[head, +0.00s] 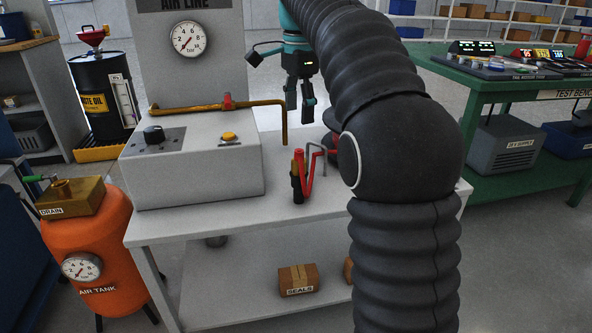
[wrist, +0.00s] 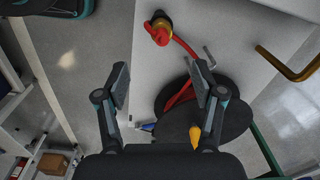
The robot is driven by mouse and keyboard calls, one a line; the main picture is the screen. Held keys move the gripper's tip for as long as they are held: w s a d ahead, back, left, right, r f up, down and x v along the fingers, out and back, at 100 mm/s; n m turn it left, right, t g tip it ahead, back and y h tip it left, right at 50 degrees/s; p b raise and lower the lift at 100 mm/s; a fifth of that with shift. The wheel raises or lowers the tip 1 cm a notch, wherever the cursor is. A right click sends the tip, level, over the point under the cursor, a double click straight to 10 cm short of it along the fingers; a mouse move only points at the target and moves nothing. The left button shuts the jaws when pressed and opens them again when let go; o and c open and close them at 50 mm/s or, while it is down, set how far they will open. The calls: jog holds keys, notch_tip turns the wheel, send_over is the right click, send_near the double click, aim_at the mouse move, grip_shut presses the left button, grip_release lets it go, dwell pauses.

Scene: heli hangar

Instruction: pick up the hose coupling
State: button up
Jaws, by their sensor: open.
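My gripper (head: 299,100) is open and empty, pointing down above the back part of the white bench. In the wrist view its two fingertips (wrist: 160,72) are wide apart. What looks like the hose coupling, a dark end with a brass-coloured ring (wrist: 160,25), is on a red hose (wrist: 183,48), above the fingertips in that picture and apart from them. In the head view the upright dark and red end (head: 297,182) stands on the bench, lower in the picture than my gripper. The red hose runs back to a dark reel (wrist: 220,118), largely hidden by my arm in the head view.
A grey bent hook (head: 318,147) stands beside the hose. A yellow pipe (head: 284,128) bends down left of my gripper; its end also shows in the wrist view (wrist: 285,66). The grey control box (head: 195,178) fills the bench's left. The bench front (head: 225,222) is bare.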

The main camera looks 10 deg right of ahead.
aim_at(300, 159)
jog(key=shift+m, duration=0.4)
jog(key=f+b, duration=0.1)
jog(key=f, duration=0.2)
jog(key=w+f+b, duration=0.1)
jog(key=f, duration=0.2)
jog(key=f+b, duration=0.1)
jog(key=f, duration=0.2)
jog(key=shift+w, duration=0.15)
jog(key=f, duration=0.1)
jog(key=f+b, duration=0.2)
jog(key=f, duration=0.1)
jog(key=shift+s+d+f, duration=0.1)
jog(key=shift+s+d, duration=0.1)
jog(key=shift+s, duration=0.1)
jog(key=shift+f+b, duration=0.3)
jog(key=shift+f, duration=0.25)
grip_shut()
